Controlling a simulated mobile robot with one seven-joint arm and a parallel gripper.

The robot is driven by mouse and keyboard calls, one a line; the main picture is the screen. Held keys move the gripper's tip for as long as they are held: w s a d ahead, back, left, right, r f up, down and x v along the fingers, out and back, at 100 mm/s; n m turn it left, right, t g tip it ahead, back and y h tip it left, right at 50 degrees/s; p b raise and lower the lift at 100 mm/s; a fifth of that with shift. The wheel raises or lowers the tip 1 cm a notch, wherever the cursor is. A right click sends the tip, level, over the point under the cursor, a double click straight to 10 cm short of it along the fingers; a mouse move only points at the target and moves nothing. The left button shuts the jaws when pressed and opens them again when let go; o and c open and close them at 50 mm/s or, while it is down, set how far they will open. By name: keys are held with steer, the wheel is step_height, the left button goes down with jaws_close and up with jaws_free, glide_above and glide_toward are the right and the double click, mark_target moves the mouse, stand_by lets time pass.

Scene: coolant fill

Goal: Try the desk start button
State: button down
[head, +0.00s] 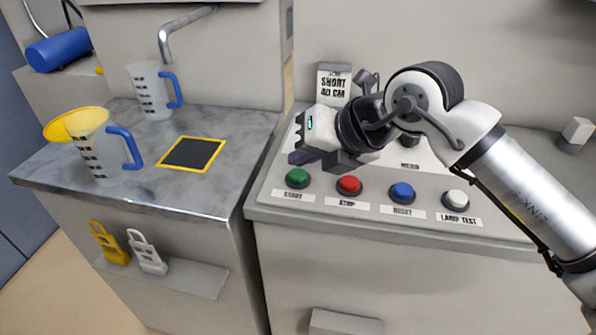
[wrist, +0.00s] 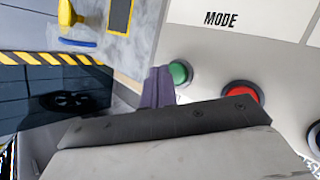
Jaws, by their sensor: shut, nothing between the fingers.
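The green start button (head: 297,178) is at the left end of a row on the sloped grey desk panel (head: 262,205), above a label reading START. My gripper (head: 299,158) is shut and empty, with its dark purplish fingers just behind the green button in the head view. In the wrist view the fingertips (wrist: 160,75) are beside the green button (wrist: 179,73), which is partly hidden by them. I cannot tell whether they touch it or hover over the panel.
Red (head: 349,185), blue (head: 402,192) and white (head: 455,199) buttons continue the row. A counter at left holds two measuring jugs (head: 153,92) (head: 101,150), a yellow funnel (head: 62,127) and a yellow-edged dark square (head: 191,154).

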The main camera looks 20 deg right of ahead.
mark_target(304, 177)
steer(key=shift+f, duration=0.2)
stand_by(0.6)
steer(key=shift+f+b, duration=0.3)
steer(key=shift+b, duration=0.45)
steer(key=shift+f+b, duration=0.5)
steer(key=shift+b, duration=0.1)
stand_by(0.4)
steer(key=shift+r, duration=0.1)
steer(key=shift+r+p, duration=0.4)
steer(key=shift+r, duration=0.5)
steer(key=shift+r, duration=0.1)
steer(key=shift+r+p, duration=1.4)
steer(key=shift+r, duration=1)
